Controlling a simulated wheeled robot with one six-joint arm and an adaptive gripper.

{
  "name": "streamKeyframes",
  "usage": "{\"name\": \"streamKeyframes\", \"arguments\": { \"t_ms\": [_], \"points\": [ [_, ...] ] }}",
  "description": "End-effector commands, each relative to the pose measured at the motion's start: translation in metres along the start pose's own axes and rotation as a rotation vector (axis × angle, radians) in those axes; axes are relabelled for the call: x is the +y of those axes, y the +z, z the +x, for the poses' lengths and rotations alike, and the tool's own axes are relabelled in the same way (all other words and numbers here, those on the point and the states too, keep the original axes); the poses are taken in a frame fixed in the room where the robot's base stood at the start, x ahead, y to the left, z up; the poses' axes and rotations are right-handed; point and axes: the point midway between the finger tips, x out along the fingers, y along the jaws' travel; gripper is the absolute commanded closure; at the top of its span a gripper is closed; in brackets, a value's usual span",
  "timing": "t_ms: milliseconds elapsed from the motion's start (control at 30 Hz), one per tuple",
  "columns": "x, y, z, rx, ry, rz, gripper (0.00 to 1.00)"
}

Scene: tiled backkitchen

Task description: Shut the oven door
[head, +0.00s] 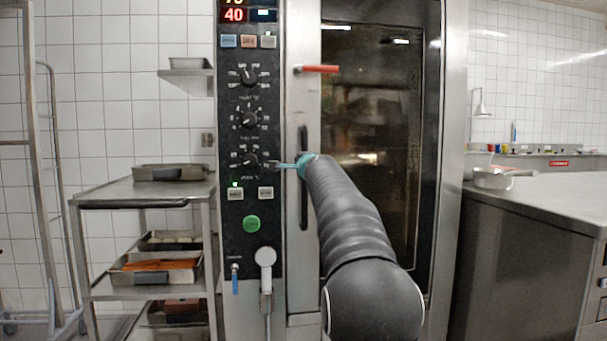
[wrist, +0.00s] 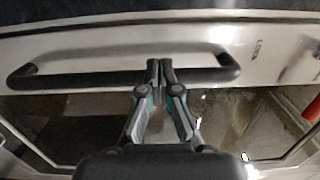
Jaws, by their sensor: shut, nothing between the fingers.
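The oven door (head: 375,190) is a tall glass panel in a steel frame. It looks about flush with the oven front; I cannot tell whether a small gap remains. Its black bar handle (head: 304,210) stands upright on the left steel strip, and spans the wrist view as a dark bar (wrist: 80,79). My gripper (head: 278,165) is at the handle's middle, its fingers pointing left across it. In the wrist view my gripper (wrist: 160,66) is shut and empty, its tips overlapping the bar. Whether they touch it is unclear. My arm hides part of the door's lower glass.
The control panel (head: 249,200) with knobs and a green button is left of the door. A red lever (head: 318,69) sticks out above the handle. A steel trolley (head: 145,190) with trays stands left, a steel counter (head: 545,203) with a pan (head: 493,179) right.

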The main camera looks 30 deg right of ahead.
Motion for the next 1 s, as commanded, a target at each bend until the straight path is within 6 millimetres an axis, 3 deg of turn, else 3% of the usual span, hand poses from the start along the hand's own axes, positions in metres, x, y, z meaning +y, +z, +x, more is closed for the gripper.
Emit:
{"name": "streamKeyframes", "arguments": {
  "t_ms": [100,400,867,933,1000],
  "points": [
    [0.0,0.004,-0.022,-0.003,-0.005,-0.001,1.0],
    [-0.001,0.01,-0.062,-0.006,-0.003,-0.001,1.0],
    [-0.001,0.013,-0.075,-0.018,0.007,-0.045,1.0],
    [0.016,0.021,-0.074,-0.056,0.056,-0.148,1.0],
    [0.053,0.026,-0.073,-0.095,0.137,-0.24,1.0]
  ]
}}
